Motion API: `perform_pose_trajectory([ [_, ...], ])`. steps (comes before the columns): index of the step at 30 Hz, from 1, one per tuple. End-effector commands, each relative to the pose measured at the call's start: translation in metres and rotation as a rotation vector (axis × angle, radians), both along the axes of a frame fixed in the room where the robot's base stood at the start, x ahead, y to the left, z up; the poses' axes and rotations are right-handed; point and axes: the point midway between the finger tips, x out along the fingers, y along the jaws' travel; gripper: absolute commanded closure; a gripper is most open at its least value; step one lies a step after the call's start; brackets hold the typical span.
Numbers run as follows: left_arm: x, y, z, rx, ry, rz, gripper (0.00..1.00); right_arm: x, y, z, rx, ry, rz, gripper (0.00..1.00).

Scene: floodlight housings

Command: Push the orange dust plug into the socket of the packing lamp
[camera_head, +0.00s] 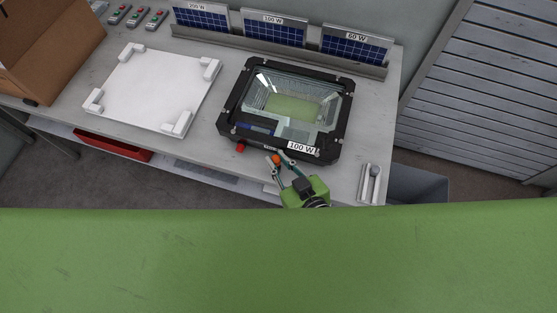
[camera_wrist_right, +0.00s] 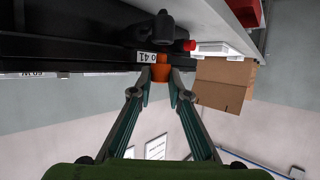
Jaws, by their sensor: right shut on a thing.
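The packing lamp (camera_head: 290,105) is a black-framed floodlight with a glass front and a "100 W" label, lying on the table. The orange dust plug (camera_head: 276,159) is at the lamp's front edge. My right gripper (camera_head: 280,157) is shut on it there. In the right wrist view the plug (camera_wrist_right: 161,71) sits between the fingertips of the gripper (camera_wrist_right: 160,76), close against the lamp's black side (camera_wrist_right: 90,45), beside a small white label. The socket is hidden, and I cannot tell whether the plug is in it. My left gripper is not in view.
A red knob (camera_head: 240,148) sticks out at the lamp's front left. A white board with corner blocks (camera_head: 150,90) lies to the left, beside a cardboard box (camera_head: 50,50). Solar panels (camera_head: 272,30) stand in a rack behind.

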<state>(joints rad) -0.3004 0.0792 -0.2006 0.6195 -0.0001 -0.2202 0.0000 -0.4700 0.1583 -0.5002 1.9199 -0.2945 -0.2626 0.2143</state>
Motion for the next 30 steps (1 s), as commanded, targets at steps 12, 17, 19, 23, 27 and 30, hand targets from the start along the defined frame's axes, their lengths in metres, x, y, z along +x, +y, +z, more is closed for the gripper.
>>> perform_pose_trajectory([
  [12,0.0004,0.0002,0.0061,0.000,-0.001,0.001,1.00,0.0003,0.0003,0.0008,0.000,-0.001,0.000,0.93],
  [17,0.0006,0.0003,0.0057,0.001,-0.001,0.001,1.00,0.0003,0.0002,0.0004,0.000,-0.001,0.000,0.93],
  [19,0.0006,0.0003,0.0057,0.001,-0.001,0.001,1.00,0.0003,0.0002,0.0004,0.000,-0.001,0.000,0.93],
  [23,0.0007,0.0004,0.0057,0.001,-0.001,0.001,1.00,0.0003,0.0002,0.0003,0.000,-0.001,0.000,0.93],
  [27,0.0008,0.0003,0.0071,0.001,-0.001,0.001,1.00,0.0002,0.0001,0.0008,0.000,0.000,0.000,0.93],
  [30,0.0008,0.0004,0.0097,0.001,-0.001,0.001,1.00,0.0002,0.0001,0.0012,0.001,0.000,0.000,0.93],
])
